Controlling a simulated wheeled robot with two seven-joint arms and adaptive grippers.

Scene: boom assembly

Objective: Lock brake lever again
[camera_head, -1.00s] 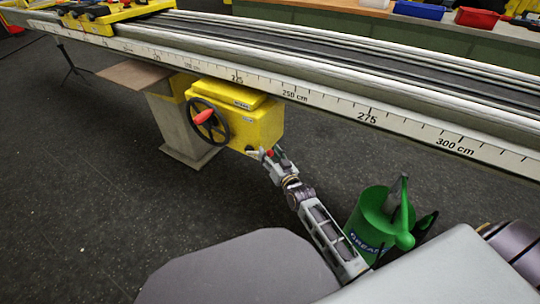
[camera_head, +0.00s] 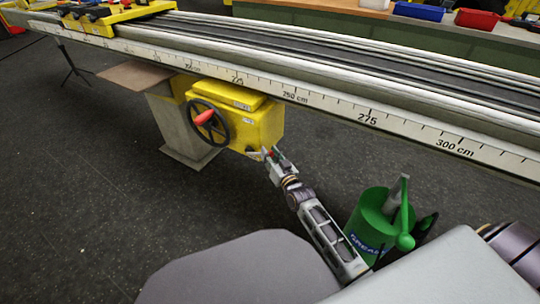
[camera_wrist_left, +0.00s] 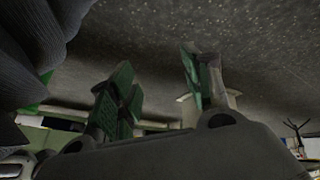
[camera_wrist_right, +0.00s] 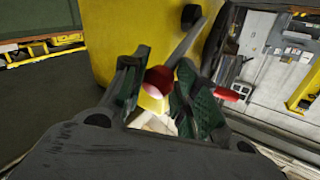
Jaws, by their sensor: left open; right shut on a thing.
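The yellow brake box (camera_head: 263,126) hangs under the long rail and carries a dark handwheel (camera_head: 209,121) with a red handle. The brake lever (camera_wrist_right: 186,42) is a grey metal rod beside the yellow box in the right wrist view, with a red knob (camera_wrist_right: 158,79) at its end. My right gripper (camera_head: 267,155) is at the lower front of the box. Its green-padded fingers (camera_wrist_right: 158,88) are shut on the lever's knob end. My left gripper (camera_wrist_left: 160,88) is open and empty in the left wrist view, with its fingers apart; it is outside the head view.
The long rail with a centimetre scale (camera_head: 330,105) runs across above the box. A grey pedestal (camera_head: 185,135) supports it. A green grease bucket (camera_head: 372,222) stands near my right forearm.

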